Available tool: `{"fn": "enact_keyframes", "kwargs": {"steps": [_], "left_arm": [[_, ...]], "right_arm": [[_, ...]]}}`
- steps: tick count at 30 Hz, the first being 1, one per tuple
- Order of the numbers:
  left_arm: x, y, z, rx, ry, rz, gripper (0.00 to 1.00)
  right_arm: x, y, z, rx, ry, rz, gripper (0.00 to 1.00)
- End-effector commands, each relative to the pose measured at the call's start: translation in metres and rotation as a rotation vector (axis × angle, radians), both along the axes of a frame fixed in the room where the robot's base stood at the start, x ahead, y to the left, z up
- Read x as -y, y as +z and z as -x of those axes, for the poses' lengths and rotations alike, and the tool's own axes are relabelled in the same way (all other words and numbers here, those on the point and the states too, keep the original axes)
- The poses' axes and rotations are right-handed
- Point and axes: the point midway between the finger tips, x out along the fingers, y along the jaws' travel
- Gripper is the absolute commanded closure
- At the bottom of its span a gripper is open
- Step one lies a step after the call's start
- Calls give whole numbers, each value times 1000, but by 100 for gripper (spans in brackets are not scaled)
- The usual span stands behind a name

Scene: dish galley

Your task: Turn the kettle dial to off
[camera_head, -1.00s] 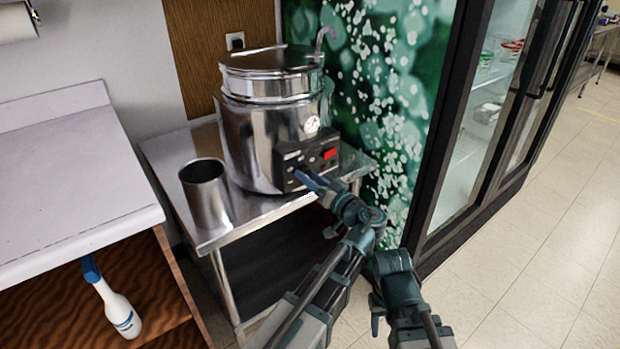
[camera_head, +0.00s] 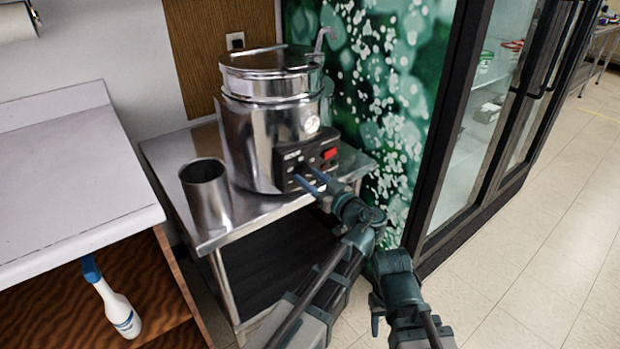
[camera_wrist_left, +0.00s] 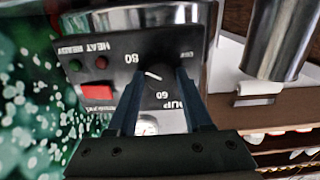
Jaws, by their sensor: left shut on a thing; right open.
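The kettle (camera_head: 245,135) is a large shiny metal pot with a lid, standing on a steel table. Its black control panel (camera_head: 327,146) faces me, with a red switch (camera_head: 330,154). My left gripper (camera_head: 309,180) reaches to the lower panel. In the left wrist view, the gripper (camera_wrist_left: 160,100) is shut on the dark dial (camera_wrist_left: 154,78), one finger at each side. The fingers hide part of the markings. My right gripper (camera_head: 377,322) hangs low, open and away from the kettle.
A metal cylinder (camera_head: 205,193) stands left of the kettle on the steel table (camera_head: 232,232). A glass-door fridge (camera_head: 470,140) is at the right. A white counter (camera_head: 70,175) is at the left, with a spray bottle (camera_head: 118,310) below.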

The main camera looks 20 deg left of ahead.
Motion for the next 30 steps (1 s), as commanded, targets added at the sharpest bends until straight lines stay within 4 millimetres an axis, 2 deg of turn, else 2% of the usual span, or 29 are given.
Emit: {"fn": "enact_keyframes", "kwargs": {"steps": [9, 10, 14, 15, 30], "left_arm": [[0, -1, 1, -1, 1, 6, 100], [0, -1, 1, -1, 1, 6, 46], [0, -1, 1, 0, 1, 4, 23], [0, -1, 1, 0, 1, 4, 20], [-2, 0, 4, -1, 1, 1, 20]], "right_arm": [[0, 0, 0, 0, 0, 0, 50], [0, 0, 0, 0, 0, 0, 50], [0, 0, 0, 0, 0, 0, 50], [0, 0, 0, 0, 0, 0, 50], [0, 0, 0, 0, 0, 0, 50]]}}
